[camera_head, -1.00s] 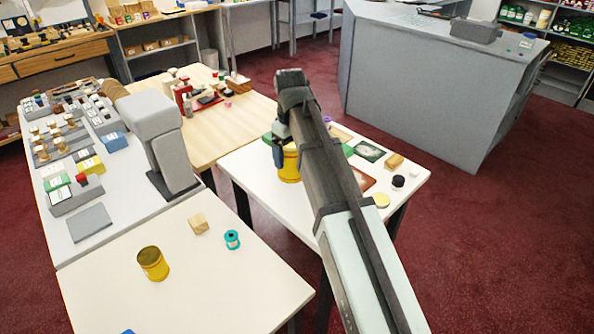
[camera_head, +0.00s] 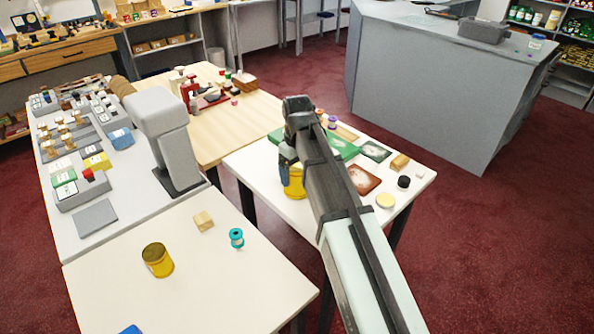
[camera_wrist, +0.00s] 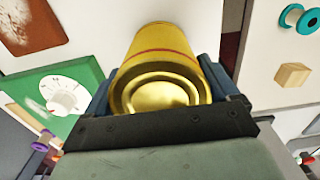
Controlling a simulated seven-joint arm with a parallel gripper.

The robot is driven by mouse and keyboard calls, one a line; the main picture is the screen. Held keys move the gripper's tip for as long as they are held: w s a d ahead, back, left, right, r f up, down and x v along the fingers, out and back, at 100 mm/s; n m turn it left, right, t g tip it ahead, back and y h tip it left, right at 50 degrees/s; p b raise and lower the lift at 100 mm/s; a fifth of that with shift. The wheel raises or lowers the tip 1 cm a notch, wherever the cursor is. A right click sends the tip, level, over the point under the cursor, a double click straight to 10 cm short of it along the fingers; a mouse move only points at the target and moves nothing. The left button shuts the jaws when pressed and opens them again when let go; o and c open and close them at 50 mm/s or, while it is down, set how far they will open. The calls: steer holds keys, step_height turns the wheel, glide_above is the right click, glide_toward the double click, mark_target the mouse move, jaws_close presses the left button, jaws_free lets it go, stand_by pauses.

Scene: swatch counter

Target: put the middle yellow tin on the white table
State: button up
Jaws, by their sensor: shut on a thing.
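My gripper (camera_wrist: 165,95) is shut on a yellow tin (camera_wrist: 160,40), with blue fingers on both sides of it and its round golden end towards the wrist camera. In the head view this tin (camera_head: 295,182) shows partly behind my gripper (camera_head: 287,165), over the near left part of the right white table (camera_head: 258,178). I cannot tell whether its base touches the table. Another yellow tin (camera_head: 157,260) stands upright on the near left white table (camera_head: 190,300). Which one counts as the middle tin is not clear from these frames.
A green board (camera_head: 342,149), a brown tile (camera_head: 362,178), a wooden block (camera_head: 399,161), a black disc (camera_head: 403,181) and a yellow disc (camera_head: 385,200) lie on the right table. A wooden cube (camera_head: 203,221) and teal spool (camera_head: 236,238) are on the near left table. A gap separates the tables.

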steer(key=o, duration=1.3)
steer(key=shift+f, duration=0.1)
steer(key=shift+c, duration=0.2)
step_height(320, 180, up, 12)
steer(key=shift+r, duration=0.15)
